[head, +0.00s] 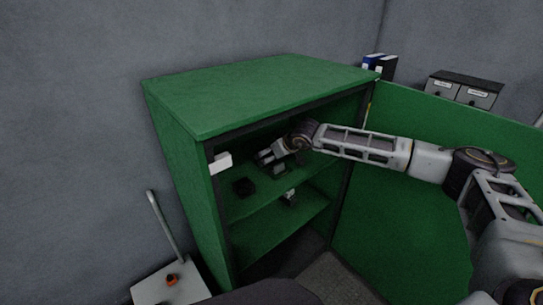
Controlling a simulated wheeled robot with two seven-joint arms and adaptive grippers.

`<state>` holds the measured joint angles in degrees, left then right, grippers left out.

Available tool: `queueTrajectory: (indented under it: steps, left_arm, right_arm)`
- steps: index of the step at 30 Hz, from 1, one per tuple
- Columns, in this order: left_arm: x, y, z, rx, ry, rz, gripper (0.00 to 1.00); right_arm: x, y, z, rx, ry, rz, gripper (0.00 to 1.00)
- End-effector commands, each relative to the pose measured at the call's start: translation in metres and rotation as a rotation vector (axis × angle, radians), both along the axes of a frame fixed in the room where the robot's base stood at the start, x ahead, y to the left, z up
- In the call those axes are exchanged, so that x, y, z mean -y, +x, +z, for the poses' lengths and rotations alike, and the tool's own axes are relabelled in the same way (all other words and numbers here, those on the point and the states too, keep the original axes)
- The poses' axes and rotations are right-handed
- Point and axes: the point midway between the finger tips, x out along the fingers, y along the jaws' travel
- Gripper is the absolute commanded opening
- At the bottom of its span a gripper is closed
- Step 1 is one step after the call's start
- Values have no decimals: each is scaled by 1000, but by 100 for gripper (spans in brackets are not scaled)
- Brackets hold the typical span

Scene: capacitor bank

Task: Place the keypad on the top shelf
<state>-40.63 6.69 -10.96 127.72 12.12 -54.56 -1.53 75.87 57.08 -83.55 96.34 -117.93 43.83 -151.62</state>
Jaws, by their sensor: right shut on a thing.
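The green cabinet (262,84) stands open, and its top shelf (238,207) shows inside. My right arm reaches in from the right through the open front. My right gripper (268,161) is above the top shelf, under the cabinet roof, and is shut on a small greyish thing (280,169), which I take for the keypad. Its outline is small and partly hidden by the fingers. A small black block (243,187) sits on the top shelf, to the left of and below the gripper, apart from it. My left gripper is not in view.
The green door (425,190) stands open on the right, behind my right arm. A small light and dark object (289,197) shows below the top shelf. A white box (220,163) is at the left front post. A white surface with an orange knob (171,280) is at lower left.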

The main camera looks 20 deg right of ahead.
Motion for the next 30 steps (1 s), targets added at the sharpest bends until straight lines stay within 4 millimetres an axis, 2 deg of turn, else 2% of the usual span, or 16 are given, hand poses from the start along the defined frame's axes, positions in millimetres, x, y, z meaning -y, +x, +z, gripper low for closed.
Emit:
queueTrajectory:
  steps: [5, 6, 7, 23, 30]
  left_arm:
    - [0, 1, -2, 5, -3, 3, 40]
    - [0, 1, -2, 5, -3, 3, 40]
    - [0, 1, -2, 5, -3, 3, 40]
    - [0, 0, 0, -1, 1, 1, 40]
    - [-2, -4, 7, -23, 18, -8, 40]
  right_arm:
    - [0, 0, -3, 1, 0, 0, 67]
    - [0, 0, -2, 0, 0, 0, 98]
    - [0, 0, -2, 0, 0, 0, 100]
    - [0, 0, 1, 0, 0, 0, 100]
    - [5, -13, 15, 1, 1, -1, 100]
